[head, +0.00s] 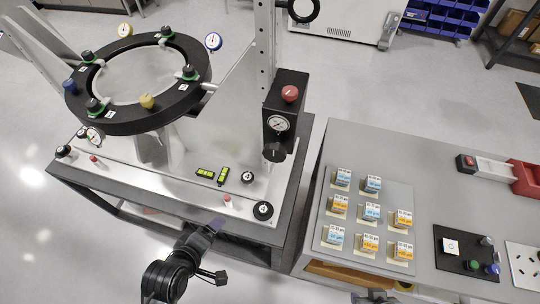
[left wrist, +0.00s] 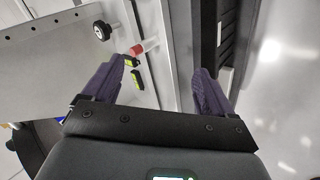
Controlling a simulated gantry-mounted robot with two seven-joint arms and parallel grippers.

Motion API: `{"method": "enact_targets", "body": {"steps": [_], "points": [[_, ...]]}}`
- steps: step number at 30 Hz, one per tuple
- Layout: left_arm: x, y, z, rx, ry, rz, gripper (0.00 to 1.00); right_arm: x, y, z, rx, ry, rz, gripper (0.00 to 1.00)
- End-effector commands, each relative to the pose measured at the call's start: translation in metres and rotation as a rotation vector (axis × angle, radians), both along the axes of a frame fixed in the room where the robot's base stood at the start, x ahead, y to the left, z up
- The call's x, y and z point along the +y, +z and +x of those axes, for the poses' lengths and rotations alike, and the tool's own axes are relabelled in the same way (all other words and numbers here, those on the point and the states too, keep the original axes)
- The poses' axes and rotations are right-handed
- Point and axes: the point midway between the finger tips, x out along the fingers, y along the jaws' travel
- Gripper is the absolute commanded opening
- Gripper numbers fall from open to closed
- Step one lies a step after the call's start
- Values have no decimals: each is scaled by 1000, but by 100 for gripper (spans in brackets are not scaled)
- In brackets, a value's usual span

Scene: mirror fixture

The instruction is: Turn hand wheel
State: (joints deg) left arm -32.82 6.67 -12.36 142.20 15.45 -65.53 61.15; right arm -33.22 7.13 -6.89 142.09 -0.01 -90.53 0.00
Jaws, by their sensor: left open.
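The mirror fixture has several small black round knobs that could be the hand wheel: one at the front corner (head: 263,210), one behind it (head: 248,177), and one at the left (head: 63,151). I cannot tell which is meant. My left gripper (head: 213,226) is open and empty at the front edge of the fixture base, left of the front corner knob and apart from it. In the left wrist view its two purple fingers (left wrist: 163,82) are spread. A black knob (left wrist: 102,30) and a red-capped pin (left wrist: 137,48) lie beyond the left finger.
A black ring (head: 187,112) with gauges stands above the base. Yellow levels (head: 222,176) lie on the base plate. A black post box (head: 288,105) has a red knob and dial. A grey bench (head: 440,165) with small boxes stands right. A dark part shows at the bottom edge.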

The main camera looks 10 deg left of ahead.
Motion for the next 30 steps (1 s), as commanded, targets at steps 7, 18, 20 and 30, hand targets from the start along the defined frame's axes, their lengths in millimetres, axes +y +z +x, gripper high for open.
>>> {"method": "enact_targets", "body": {"steps": [7,18,20,30], "points": [[-35,58,45,-293,572,-743,86,1,-13,0,-1,-2,3,43],[-110,144,56,-466,802,-1593,86,2,-44,0,0,-6,8,43],[-123,153,55,-457,760,-1618,86,2,-46,0,0,-6,8,43],[-128,163,68,-480,722,-1644,86,1,-66,0,0,-4,5,43]]}}
